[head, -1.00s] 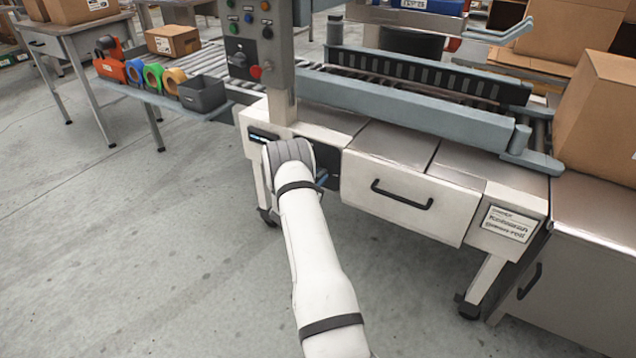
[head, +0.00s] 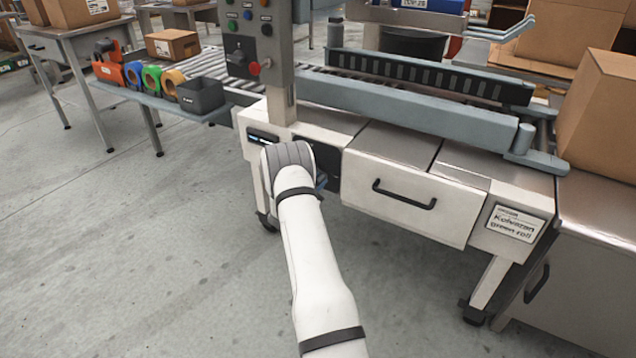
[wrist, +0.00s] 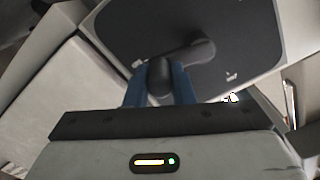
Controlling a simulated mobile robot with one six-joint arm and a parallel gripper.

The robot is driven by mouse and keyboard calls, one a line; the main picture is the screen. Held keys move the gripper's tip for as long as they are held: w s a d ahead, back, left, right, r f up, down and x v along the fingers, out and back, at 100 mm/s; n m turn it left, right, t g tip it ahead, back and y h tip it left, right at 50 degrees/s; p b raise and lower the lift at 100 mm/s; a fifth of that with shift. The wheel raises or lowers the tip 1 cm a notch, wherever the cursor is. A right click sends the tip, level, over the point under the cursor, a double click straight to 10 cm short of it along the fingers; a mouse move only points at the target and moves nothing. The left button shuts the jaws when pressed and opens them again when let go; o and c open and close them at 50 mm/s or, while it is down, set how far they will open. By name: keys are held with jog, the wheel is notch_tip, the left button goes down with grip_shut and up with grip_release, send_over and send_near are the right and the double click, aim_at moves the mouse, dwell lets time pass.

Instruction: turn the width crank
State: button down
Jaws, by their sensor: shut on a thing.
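The width crank (wrist: 196,50) shows in the wrist view as a dark arm with a rounded knob, set on a dark panel (wrist: 235,22) of the white machine. My gripper (wrist: 160,84) has its two blue fingers on either side of the crank's knob and is shut on it. In the head view my white arm reaches to the machine's front left. There it covers the crank and most of my gripper; only a bit of blue shows beside the dark panel (head: 328,160).
A drawer (head: 405,198) with a black handle is right of my arm. A control post (head: 252,40) with buttons rises above it. A side shelf (head: 180,108) holds tape rolls and a dark bin (head: 200,96). Cartons stand at right. The floor at lower left is clear.

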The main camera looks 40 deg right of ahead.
jog(key=c, duration=1.2)
grip_release()
jog(key=shift+c, duration=0.2)
jog(key=p+v, duration=0.1)
jog(key=v, duration=0.6)
jog(key=shift+a+p, duration=0.35)
jog(key=shift+s, duration=0.1)
